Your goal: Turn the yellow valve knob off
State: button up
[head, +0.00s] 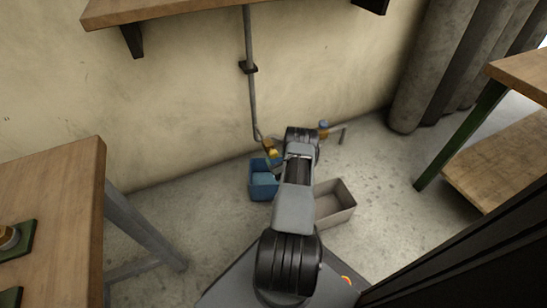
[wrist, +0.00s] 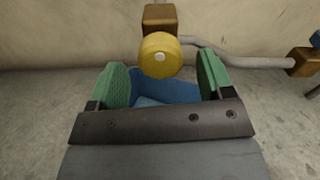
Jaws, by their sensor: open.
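The yellow valve knob (wrist: 158,56) is a round disc with a pale centre, on a brass valve body (wrist: 160,18) on a pipe by the wall. In the head view the yellow knob (head: 272,153) shows small, just left of my arm. My gripper (wrist: 161,74) has its two green-padded fingers apart, one on each side of the knob in the wrist view. The fingers look clear of the knob; I cannot tell whether its depth is between the tips. In the head view my arm hides most of the gripper.
A blue bin (head: 262,185) stands below the yellow knob; a grey bin (head: 342,212) stands to its right. A second valve with a blue knob (head: 323,124) sits farther right along the pipe (head: 250,95). Wooden tables stand left (head: 60,190) and right (head: 505,160).

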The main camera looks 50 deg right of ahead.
aim_at(275, 156)
jog(key=shift+b+x, duration=0.35)
jog(key=shift+x, duration=1.25)
jog(key=c, duration=0.9)
